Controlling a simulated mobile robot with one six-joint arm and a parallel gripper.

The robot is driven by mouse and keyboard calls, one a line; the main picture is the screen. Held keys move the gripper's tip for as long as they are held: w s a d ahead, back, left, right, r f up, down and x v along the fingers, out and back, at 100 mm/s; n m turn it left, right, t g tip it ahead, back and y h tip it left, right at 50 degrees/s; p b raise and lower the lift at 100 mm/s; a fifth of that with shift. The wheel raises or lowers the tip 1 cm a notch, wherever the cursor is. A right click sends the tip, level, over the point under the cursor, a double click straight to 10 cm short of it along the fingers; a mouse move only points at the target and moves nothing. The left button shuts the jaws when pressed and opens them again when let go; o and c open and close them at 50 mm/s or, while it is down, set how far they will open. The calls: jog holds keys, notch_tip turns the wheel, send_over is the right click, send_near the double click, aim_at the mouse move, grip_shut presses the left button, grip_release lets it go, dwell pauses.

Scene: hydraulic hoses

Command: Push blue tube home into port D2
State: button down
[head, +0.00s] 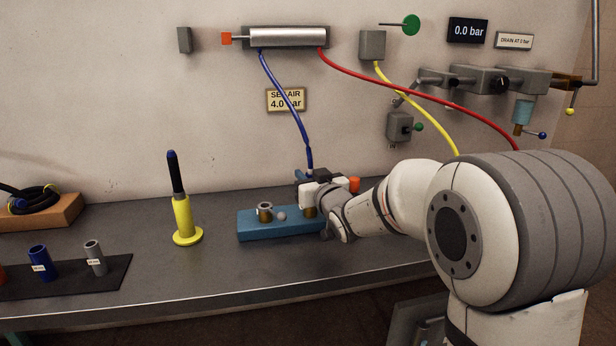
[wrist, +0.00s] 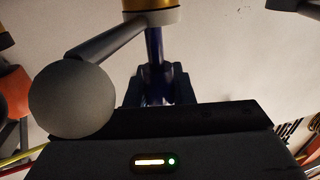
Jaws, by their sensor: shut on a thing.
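The blue tube (head: 285,95) hangs from the left end of the silver cylinder and runs down to my gripper (head: 308,176). In the wrist view my gripper (wrist: 156,90) is shut on the blue tube (wrist: 155,55). The tube meets a brass fitting with a pale collar (wrist: 150,14) at the top of that view; how deep it sits I cannot tell. In the head view the blue valve block (head: 255,229) lies on the bench below my gripper, with a brass port (head: 264,213) at its left. No D2 label is readable, and my gripper and arm hide the block's right part.
A grey ball (wrist: 72,98) on a lever stands close left of the tube in the wrist view. A yellow-based tool (head: 184,218) stands left of the block. Red (head: 400,88) and yellow (head: 420,105) hoses hang behind my arm. The bench front is clear.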

jog(key=shift+f+b, duration=0.7)
jog(key=shift+f, duration=0.1)
jog(key=c, duration=1.2)
grip_release()
jog(key=shift+o, duration=0.2)
jog(key=v, duration=0.7)
jog(key=shift+s+d, duration=0.15)
jog(key=shift+s, duration=0.2)
